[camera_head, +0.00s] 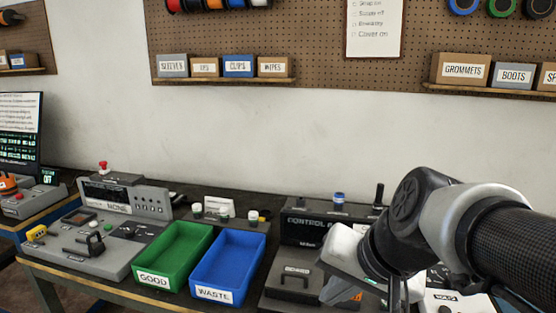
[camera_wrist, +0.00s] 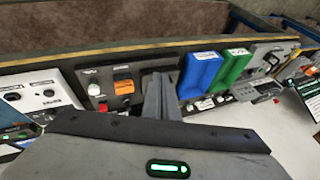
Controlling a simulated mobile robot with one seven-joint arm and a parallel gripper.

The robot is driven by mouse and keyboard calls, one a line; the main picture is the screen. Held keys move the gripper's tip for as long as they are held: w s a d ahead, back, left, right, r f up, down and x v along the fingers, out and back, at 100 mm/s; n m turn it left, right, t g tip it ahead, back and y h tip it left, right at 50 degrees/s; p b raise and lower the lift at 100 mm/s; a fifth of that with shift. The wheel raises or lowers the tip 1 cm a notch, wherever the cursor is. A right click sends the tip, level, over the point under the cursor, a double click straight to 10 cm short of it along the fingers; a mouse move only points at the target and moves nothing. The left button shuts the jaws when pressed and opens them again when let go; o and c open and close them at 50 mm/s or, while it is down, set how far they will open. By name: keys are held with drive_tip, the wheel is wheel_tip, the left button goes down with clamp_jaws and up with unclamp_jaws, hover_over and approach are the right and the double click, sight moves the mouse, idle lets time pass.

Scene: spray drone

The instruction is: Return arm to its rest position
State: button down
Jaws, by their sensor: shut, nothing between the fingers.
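My arm reaches in from the right side of the head view and bends down over the bench. My gripper (camera_head: 336,288) points down in front of the control box, above the right part of the bench. Its fingers are partly hidden by the white wrist housing in that view. In the wrist view the gripper (camera_wrist: 159,92) shows as grey fingers closed together, with nothing held. They appear over the panel with the orange switch, and I cannot tell how far above it they are.
A green GOOD bin (camera_head: 151,279) and a blue WASTE bin (camera_head: 214,295) stand left of my gripper, both empty. A control box (camera_head: 300,232) with knobs stands behind it. A grey console (camera_head: 80,258) is further left. Labelled boxes sit on wall shelves. The wall space above the bench is clear.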

drive_tip(key=s+d+r+n+h, duration=0.1)
drive_tip(key=s+d+n+h, duration=0.2)
drive_tip(key=s+d+n, duration=0.15)
wheel_tip(320, 180, up, 12)
drive_tip(key=p, duration=1.2)
drive_tip(key=shift+s, duration=0.35)
drive_tip(key=shift+m, duration=0.25)
